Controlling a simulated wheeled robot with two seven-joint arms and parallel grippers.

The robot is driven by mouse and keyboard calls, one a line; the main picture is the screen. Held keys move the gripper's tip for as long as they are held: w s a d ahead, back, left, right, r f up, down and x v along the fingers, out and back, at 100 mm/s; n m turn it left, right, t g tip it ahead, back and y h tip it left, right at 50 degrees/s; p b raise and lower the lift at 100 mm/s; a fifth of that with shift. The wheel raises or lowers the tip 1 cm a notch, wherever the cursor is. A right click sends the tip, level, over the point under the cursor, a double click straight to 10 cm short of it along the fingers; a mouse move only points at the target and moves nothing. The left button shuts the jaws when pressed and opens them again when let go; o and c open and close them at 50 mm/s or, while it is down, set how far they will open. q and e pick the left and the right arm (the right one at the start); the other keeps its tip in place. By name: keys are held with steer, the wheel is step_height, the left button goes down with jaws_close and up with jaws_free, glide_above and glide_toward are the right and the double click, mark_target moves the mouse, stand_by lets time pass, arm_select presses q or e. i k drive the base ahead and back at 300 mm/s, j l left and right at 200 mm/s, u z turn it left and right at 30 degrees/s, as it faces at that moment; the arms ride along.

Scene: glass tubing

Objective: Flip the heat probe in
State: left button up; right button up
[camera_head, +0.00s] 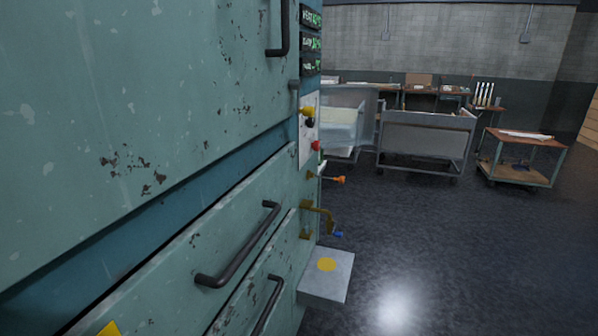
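A large teal machine (120,110) with chipped paint fills the left of the head view. On its far edge, a thin rod with an orange tip (339,180) sticks out to the right. Below it, a bent brass arm with a blue tip (338,234) also sticks out. I cannot tell for certain which of these is the heat probe. Above them is a pale control plate with a yellow knob (308,111), a dark knob and a red knob (316,145). Neither of my grippers is in view.
Dark bar handles (238,246) stand out from the machine's front. A grey box with a yellow disc (325,265) juts out low. Grey bins (425,140), a small cart (523,158) and a bench stand farther back. The dark floor at right is clear.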

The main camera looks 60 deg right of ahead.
mark_target(341, 178)
steer(key=z, duration=2.1)
